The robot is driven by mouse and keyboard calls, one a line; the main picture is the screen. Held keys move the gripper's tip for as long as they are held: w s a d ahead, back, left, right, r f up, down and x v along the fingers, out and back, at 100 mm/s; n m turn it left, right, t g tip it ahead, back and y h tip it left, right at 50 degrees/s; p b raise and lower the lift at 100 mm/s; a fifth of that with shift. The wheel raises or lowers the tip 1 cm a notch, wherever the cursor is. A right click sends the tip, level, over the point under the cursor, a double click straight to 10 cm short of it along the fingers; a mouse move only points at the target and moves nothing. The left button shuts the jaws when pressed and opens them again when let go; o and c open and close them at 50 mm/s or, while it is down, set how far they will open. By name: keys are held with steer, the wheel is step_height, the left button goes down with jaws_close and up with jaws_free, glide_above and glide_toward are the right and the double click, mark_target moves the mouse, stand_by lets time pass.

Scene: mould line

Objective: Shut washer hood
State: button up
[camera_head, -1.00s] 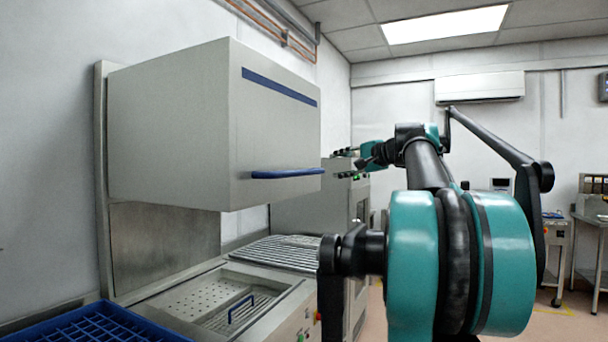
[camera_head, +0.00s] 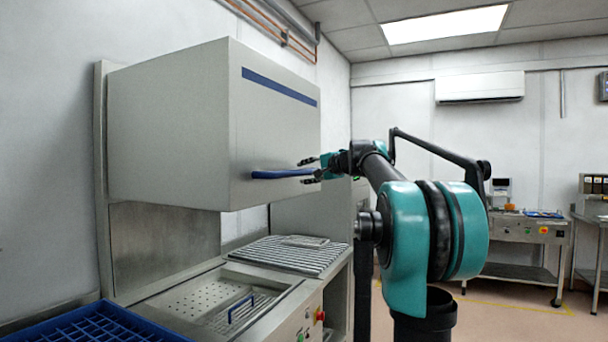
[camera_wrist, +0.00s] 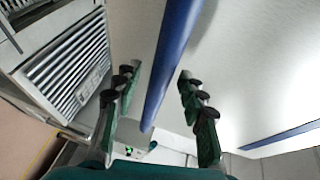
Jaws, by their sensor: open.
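The washer hood (camera_head: 170,130) is a large grey box, raised above the washer basin (camera_head: 215,300) in the head view. A blue bar handle (camera_head: 270,174) runs along the lower front of the hood. My gripper (camera_head: 312,170) is open at the right end of this handle. In the wrist view the blue handle (camera_wrist: 172,65) passes between the two open fingers of my gripper (camera_wrist: 158,95), with gaps visible on both sides. Whether the handle lies fully at fingertip depth is hard to tell.
A ribbed rack (camera_head: 285,255) with a flat metal piece on it lies right of the basin; it also shows in the wrist view (camera_wrist: 70,65). A blue crate (camera_head: 90,325) is at lower left. A bench (camera_head: 525,232) stands at back right, with clear floor before it.

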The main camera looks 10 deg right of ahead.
steer(key=shift+w+a+f, duration=0.1)
steer(key=shift+w+a, duration=0.2)
steer(key=shift+w, duration=0.2)
jaws_close()
